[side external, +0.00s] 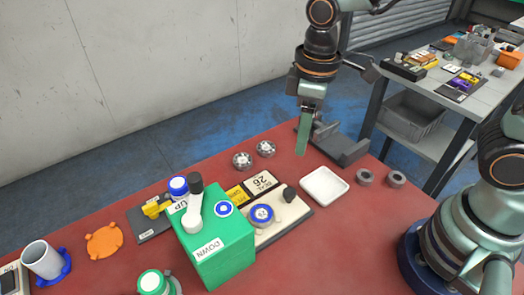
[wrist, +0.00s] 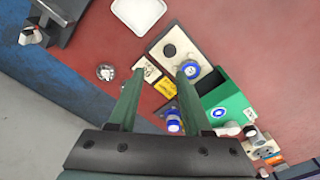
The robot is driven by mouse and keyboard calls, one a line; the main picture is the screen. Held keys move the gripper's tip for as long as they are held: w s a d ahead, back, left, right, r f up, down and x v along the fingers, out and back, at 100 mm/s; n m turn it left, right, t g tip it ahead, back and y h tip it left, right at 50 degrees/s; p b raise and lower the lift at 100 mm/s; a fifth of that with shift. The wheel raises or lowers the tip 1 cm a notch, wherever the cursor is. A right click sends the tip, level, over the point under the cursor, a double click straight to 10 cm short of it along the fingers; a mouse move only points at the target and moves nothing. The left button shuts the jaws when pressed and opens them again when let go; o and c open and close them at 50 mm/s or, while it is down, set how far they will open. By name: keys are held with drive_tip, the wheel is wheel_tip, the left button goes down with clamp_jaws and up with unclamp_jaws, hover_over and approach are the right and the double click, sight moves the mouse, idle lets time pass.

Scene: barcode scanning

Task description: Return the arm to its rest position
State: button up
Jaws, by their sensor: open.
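My gripper (side external: 303,150) hangs in the air with its green fingers pointing down, behind the white tray and near the far edge of the red table (side external: 330,245). In the wrist view my gripper (wrist: 160,72) has its two green fingers spread apart, with nothing between them. The side view shows the fingers nearly edge-on. The arm's base is at the right of the side view. No marker for a rest position shows.
A green box (side external: 225,250) with a white lever stands front centre. Beside it are a panel with a blue-topped knob (side external: 261,214), a white tray (side external: 324,186), two grey rings (side external: 397,179) and a grey fixture (side external: 343,147). The table's right front is clear.

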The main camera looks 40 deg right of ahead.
drive_tip(key=s+d+r+m+t, duration=0.1)
drive_tip(key=d+r+m+t, duration=0.4)
drive_tip(key=d, duration=0.8)
wheel_tip(320, 180, up, 2)
drive_tip(key=m, duration=0.3)
drive_tip(key=shift+s+r, duration=0.25)
drive_tip(key=shift+s, duration=0.15)
